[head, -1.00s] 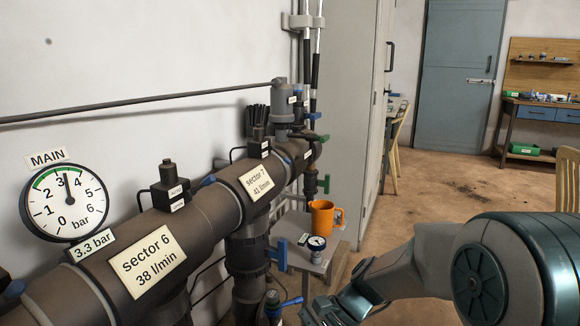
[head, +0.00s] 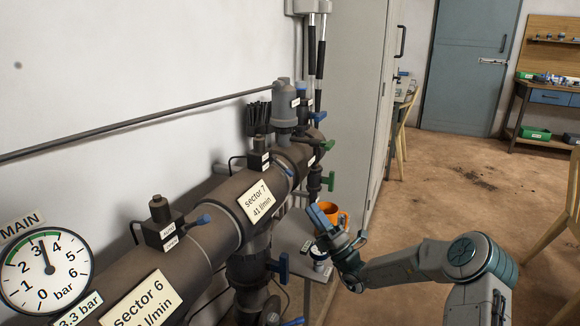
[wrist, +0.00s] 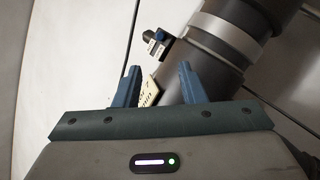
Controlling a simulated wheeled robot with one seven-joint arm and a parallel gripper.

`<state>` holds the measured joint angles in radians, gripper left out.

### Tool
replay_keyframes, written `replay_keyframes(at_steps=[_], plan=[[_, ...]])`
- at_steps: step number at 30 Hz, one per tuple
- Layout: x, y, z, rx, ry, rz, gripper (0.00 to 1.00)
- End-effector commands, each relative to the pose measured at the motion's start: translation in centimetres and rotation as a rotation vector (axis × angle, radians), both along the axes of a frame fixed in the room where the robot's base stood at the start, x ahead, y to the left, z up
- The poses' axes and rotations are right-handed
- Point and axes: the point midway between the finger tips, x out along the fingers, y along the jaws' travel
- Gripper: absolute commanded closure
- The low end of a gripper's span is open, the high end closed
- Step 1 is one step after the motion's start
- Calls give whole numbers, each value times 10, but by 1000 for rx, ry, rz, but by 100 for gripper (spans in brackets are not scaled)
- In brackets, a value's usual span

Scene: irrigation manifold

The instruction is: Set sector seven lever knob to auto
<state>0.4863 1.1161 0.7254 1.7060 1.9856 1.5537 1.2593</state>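The sector 7 label (head: 258,200) is on the big dark pipe in the head view. Behind it a small dark valve box (head: 258,160) with white tags stands on the pipe. My gripper (head: 339,232) is open and empty, in front of and to the right of the pipe. In the wrist view my gripper's fingers (wrist: 160,86) are apart, with the pipe (wrist: 178,88) and part of a pale label (wrist: 149,92) behind them.
An orange mug (head: 328,212) stands on a small grey table behind my gripper. Green handles (head: 330,181) are at the pipe's far end. A grey cabinet (head: 355,100) stands behind. Open floor lies to the right.

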Motion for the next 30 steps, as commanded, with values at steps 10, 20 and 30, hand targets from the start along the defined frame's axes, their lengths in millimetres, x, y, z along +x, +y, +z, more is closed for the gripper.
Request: replay_keyframes(at_steps=[10, 20, 30], plan=[[23, 25, 31, 16, 5, -6, 63], [53, 63, 76, 16, 5, -6, 63], [65, 77, 93, 15, 9, -6, 63]])
